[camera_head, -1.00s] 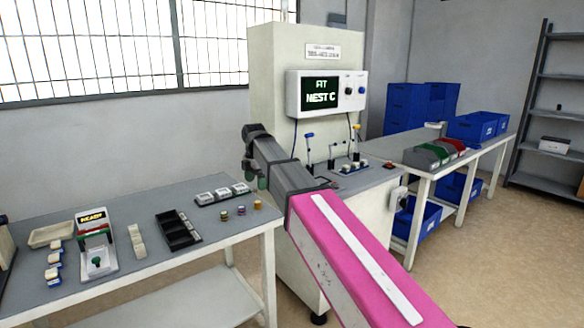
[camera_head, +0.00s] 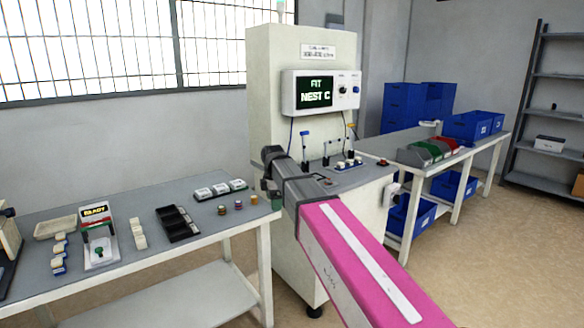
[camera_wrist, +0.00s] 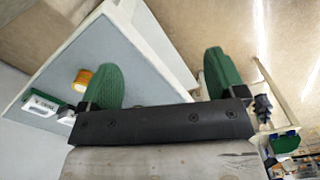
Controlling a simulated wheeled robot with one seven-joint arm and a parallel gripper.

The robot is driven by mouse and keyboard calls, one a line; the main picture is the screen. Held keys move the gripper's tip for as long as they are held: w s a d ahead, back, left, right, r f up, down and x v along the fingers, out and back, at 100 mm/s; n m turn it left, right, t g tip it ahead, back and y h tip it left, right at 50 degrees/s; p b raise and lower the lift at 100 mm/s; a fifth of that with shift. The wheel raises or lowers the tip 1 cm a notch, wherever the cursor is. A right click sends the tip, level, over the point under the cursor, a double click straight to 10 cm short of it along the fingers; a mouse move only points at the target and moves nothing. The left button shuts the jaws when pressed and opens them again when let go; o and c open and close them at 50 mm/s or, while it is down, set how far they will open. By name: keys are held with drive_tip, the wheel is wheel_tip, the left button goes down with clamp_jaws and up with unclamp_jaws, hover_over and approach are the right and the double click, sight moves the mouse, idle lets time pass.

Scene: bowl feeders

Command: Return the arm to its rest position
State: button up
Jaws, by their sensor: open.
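My gripper (camera_wrist: 160,82) shows in the wrist view with two green fingers set wide apart and nothing between them. The grey left table (camera_wrist: 145,70) lies beyond the fingers, with an orange-yellow cylinder (camera_wrist: 83,78) beside the left finger. In the head view my pink and grey arm reaches up from the lower right and ends in front of the machine (camera_head: 262,90), near the right edge of the left table.
The machine's screen (camera_head: 314,92) reads "FIT NEST C". The left table holds a black tray (camera_head: 177,223), small coloured cylinders (camera_head: 238,205), white blocks (camera_head: 138,234) and a "READY" stand (camera_head: 98,240). Blue bins (camera_head: 467,128) stand on the right bench (camera_head: 489,146). Floor at right is clear.

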drive_tip(key=s+d+f+m, duration=0.9)
drive_tip(key=d+f+m, duration=0.1)
drive_tip(key=d+f, duration=0.2)
drive_tip(key=s+d+f+m, duration=0.9)
drive_tip(key=d+f+m, duration=0.2)
drive_tip(key=d+f, duration=0.2)
drive_tip(key=shift+d+f, duration=0.15)
drive_tip(key=shift+d, duration=0.25)
drive_tip(key=shift+c, duration=1.2)
